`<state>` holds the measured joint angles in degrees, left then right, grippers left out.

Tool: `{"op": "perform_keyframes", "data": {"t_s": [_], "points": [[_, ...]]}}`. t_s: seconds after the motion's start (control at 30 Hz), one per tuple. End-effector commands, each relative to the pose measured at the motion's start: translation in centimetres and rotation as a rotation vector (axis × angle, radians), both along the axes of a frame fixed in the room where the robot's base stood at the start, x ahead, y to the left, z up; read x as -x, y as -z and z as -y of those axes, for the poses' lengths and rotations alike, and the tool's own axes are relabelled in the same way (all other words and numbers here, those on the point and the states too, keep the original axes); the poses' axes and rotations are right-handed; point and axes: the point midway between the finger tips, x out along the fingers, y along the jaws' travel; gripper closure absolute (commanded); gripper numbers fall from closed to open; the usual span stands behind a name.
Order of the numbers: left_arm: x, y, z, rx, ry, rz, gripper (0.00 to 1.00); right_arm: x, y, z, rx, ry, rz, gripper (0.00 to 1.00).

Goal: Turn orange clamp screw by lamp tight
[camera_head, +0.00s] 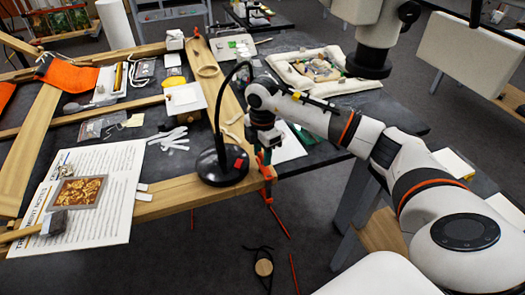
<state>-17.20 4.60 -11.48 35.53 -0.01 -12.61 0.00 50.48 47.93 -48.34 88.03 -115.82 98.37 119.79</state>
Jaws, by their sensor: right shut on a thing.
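The lamp (222,165) has a round black base and a thin curved neck, and stands near the front right corner of the wooden frame. The orange clamp screw (267,197) hangs at the frame's edge, just right of the lamp base. My right gripper (265,155) reaches down from above at the clamp and is shut on its upper orange part. The fingertips are small and partly hidden, so the exact contact is hard to see. My left gripper is not in view.
A printed sheet (110,200) with a gilt fragment (76,192) lies at the left. A padded cream tray (355,84) stands at the back right. White strips (170,138) lie left of the lamp.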

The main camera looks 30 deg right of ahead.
Motion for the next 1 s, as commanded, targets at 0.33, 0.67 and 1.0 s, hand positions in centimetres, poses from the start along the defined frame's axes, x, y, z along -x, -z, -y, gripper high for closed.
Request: {"op": "perform_keyframes", "data": {"t_s": [0.33, 0.67, 1.0], "points": [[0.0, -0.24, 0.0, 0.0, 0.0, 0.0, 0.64, -0.18, -0.3, 0.16, 0.002, 0.099, 0.008, 0.85], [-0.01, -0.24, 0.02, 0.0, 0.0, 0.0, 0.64, -0.19, -0.3, 0.17, 0.002, 0.107, 0.008, 0.85], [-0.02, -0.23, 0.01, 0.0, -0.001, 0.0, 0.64, -0.11, -0.17, 0.11, 0.001, 0.105, 0.005, 0.4]]}}
